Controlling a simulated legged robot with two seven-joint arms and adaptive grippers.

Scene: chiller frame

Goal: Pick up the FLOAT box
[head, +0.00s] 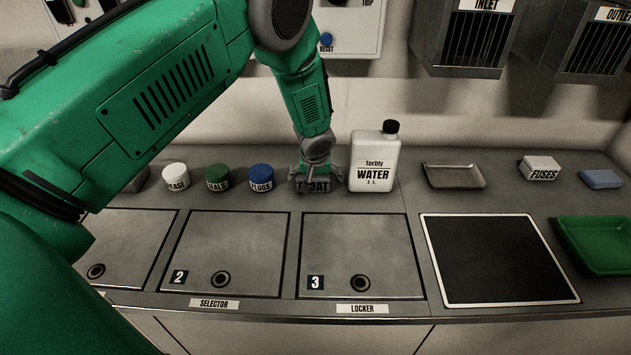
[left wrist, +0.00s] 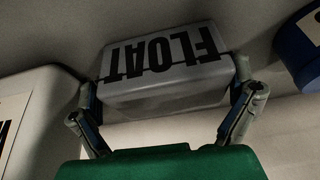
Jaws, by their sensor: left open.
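The FLOAT box (left wrist: 165,75) is a small grey box with black lettering. In the left wrist view it lies between the two open fingers of my left gripper (left wrist: 168,112), one finger beside each end. I cannot tell whether the fingers touch it. In the head view the FLOAT box (head: 321,185) stands on the counter, partly hidden behind my left gripper (head: 316,172), which reaches down over it from above. My right gripper is in neither view.
The white WATER bottle (head: 374,163) stands close on the right of the box. The blue-lidded jar (head: 261,176) is on its left, then a green jar (head: 218,177) and a white jar (head: 176,176). A metal tray (head: 454,176) lies further right. Lids numbered 2 and 3 are in front.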

